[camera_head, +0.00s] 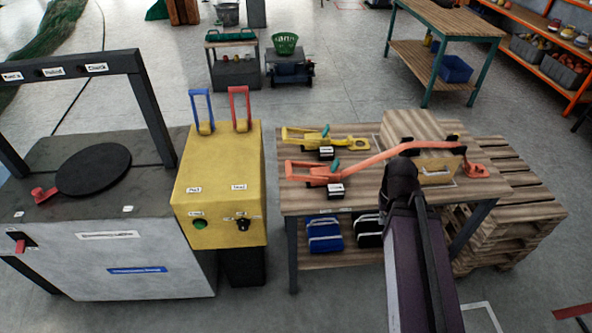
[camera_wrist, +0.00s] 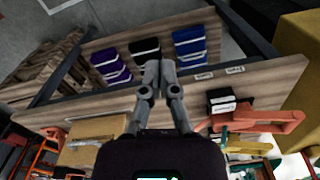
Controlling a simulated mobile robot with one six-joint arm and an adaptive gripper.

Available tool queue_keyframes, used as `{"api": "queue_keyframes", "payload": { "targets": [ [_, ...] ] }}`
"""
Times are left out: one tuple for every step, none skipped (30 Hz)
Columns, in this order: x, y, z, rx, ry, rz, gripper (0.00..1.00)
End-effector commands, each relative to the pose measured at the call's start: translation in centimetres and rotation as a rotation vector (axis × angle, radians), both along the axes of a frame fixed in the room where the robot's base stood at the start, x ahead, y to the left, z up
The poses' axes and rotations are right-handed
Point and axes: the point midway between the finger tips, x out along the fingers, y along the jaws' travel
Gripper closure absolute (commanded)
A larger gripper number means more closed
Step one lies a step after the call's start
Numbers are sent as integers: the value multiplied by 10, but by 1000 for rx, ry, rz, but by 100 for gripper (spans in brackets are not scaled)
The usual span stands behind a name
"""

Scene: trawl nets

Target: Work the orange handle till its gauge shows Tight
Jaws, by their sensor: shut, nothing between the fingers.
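The orange handle (camera_head: 302,170) is a loop at the left end of an orange ratchet-like tool on the wooden workbench (camera_head: 300,208). A long orange strap or bar runs from it to the right, over a wooden box (camera_head: 437,172), to an orange end piece (camera_head: 475,170). A small black block with a white label (camera_head: 335,190) stands at the tool; its text is too small to read. In the wrist view the orange handle (camera_wrist: 275,122) is at the right. My gripper (camera_wrist: 159,72) is shut and empty, apart from the handle. In the head view my arm hides part of the bench and box.
A similar yellow tool (camera_head: 325,138) lies just behind the orange one. A yellow cabinet (camera_head: 218,185) with blue (camera_head: 202,108) and red levers (camera_head: 240,107) stands left of the bench. Blue and black cases (camera_head: 325,236) sit on the lower shelf. Pallets (camera_head: 520,205) are stacked at the right.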

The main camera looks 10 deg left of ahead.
Motion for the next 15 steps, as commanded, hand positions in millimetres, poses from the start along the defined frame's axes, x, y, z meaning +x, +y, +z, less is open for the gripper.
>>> {"api": "queue_keyframes", "payload": {
  "targets": [
    [2,1,0,3,0,-4,100],
    [3,2,0,5,1,-9,100],
    [5,3,-1,10,1,-16,100],
    [6,4,-1,14,1,-24,100],
    [9,6,-1,19,2,-34,100],
    [12,8,-2,26,3,-48,100],
    [15,10,-2,33,4,-61,100],
    [18,12,-3,41,5,-76,100],
    [23,16,-4,54,8,-100,100],
    [27,19,-4,63,10,-120,100],
    [31,22,-5,74,12,-141,100],
    [37,27,-6,90,17,-172,100],
    [42,31,-6,102,20,-197,100],
    [47,35,-7,115,25,-223,100],
    [54,40,-7,132,32,-260,100]
  ]
}}
